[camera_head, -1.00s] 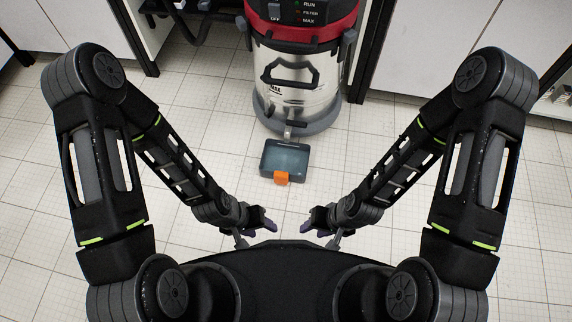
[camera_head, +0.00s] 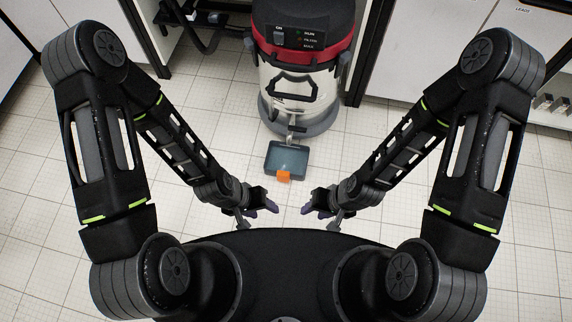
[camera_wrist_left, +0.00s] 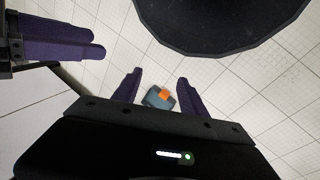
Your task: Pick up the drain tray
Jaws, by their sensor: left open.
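The drain tray (camera_head: 287,158) is a shallow dark grey box with an orange tab (camera_head: 284,176) on its near side. It lies on the tiled floor under the vacuum's drain spout. In the left wrist view the tray (camera_wrist_left: 152,101) shows small, far below and between the open fingers. My left gripper (camera_head: 272,205) is open and empty, well above the floor and to the near left of the tray. My right gripper (camera_head: 305,209) is to the near right of the tray, apart from it; whether its jaws are open is too small to tell.
A steel vacuum (camera_head: 297,85) with a red band and black top stands just behind the tray. White cabinets (camera_head: 440,50) line the back. A black hose (camera_head: 205,30) hangs at the back left. The floor around the tray's left, right and near sides is clear.

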